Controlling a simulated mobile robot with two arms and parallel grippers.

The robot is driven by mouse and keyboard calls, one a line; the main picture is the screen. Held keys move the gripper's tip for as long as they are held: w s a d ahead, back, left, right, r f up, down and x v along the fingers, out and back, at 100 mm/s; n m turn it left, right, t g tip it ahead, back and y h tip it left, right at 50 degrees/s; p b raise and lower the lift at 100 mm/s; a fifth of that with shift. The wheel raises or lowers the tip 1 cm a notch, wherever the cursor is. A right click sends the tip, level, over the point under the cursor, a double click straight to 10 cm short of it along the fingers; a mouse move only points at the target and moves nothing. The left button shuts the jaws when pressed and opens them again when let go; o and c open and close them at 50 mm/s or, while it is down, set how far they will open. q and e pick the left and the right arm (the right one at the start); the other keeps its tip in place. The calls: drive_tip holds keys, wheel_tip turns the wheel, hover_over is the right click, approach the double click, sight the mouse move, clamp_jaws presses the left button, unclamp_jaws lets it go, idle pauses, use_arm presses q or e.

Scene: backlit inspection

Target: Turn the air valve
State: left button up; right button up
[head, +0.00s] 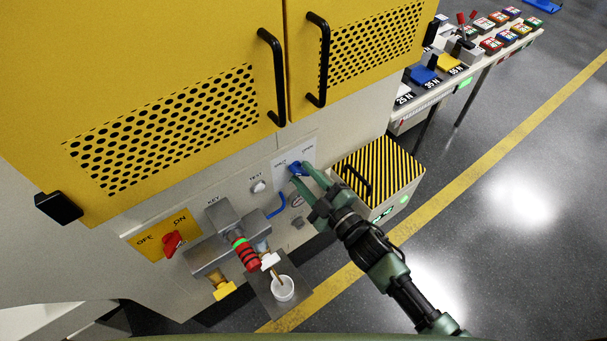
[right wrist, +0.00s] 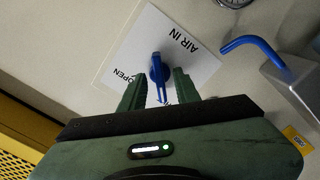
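The blue air valve (head: 295,168) is on a white label plate on the front of the machine, below the yellow doors. In the right wrist view the valve (right wrist: 157,70) sits on the plate (right wrist: 150,30) marked AIR IN, with OPEN at its left. Its narrow lever points toward my gripper; lettering near the lever's tip is mostly hidden. My right gripper (head: 303,184) is at the valve. In the wrist view its green fingers (right wrist: 160,90) stand apart, one on each side of the lever, with visible gaps. My left gripper is not in view.
A red switch (head: 173,242), a TEST button (head: 258,187) and a blue hose (head: 278,207) are on the panel. A grey key fixture (head: 225,240) juts out at the left. A striped box (head: 385,165) stands close at the right. A white cup (head: 283,289) is below.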

drive_tip(key=b+v, duration=0.1)
drive_tip(key=v, duration=0.6)
idle(0.4)
